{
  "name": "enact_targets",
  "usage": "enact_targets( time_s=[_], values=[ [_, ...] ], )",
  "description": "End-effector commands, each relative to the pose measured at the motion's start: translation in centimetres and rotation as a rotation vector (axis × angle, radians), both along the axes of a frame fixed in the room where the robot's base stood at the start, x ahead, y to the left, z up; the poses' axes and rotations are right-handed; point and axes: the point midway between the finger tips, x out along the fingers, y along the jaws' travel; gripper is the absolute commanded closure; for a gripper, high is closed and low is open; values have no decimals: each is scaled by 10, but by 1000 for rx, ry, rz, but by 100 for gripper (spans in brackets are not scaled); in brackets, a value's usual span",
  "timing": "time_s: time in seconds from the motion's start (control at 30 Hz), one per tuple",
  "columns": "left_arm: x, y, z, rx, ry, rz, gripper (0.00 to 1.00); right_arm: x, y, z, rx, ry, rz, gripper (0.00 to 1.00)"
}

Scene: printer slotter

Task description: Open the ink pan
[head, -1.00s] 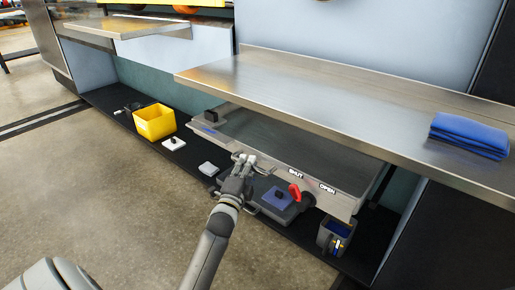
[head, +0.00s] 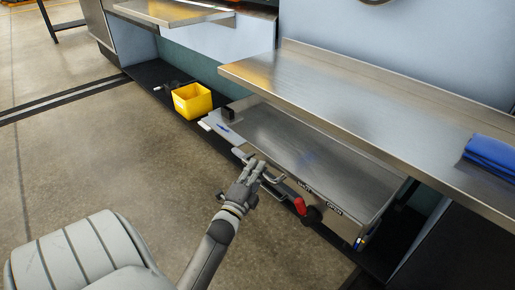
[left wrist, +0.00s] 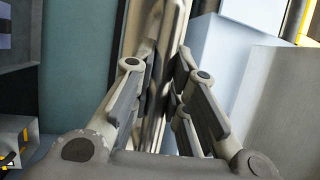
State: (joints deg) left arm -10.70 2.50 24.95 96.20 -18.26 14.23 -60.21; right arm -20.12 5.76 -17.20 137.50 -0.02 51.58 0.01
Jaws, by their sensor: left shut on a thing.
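The ink pan (head: 295,150) is a flat metal tray under the long steel shelf. It stands out well past the shelf's front edge in the head view. Its front face carries SHUT and OPEN labels, with a red lever (head: 300,206) near them. My left gripper (head: 257,174) is shut on the metal handle (head: 278,180) on the pan's front. In the left wrist view the shiny handle bar (left wrist: 158,70) runs between the two fingers (left wrist: 158,100). My right gripper is not in view.
The steel shelf (head: 360,98) overhangs the back of the pan. A blue folded cloth (head: 490,153) lies on its right end. A yellow bin (head: 192,101) stands on the black floor strip at left. Open concrete floor (head: 110,150) lies in front.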

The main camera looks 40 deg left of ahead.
Motion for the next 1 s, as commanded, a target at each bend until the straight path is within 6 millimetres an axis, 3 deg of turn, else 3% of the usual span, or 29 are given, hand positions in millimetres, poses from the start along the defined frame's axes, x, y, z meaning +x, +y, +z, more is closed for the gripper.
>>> enact_targets(
  time_s=[0.07,0.1,0.23,0.67,1.0],
  values=[
    [0,-1,-2,-2,3,-1,100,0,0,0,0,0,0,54],
    [0,-1,-1,-2,3,-1,80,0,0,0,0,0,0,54],
    [0,-1,-1,-1,2,-1,63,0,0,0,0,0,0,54],
    [-8,-3,-3,-1,2,0,63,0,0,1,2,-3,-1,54],
    [-72,-24,-16,-2,6,2,63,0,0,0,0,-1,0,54]
  ],
)
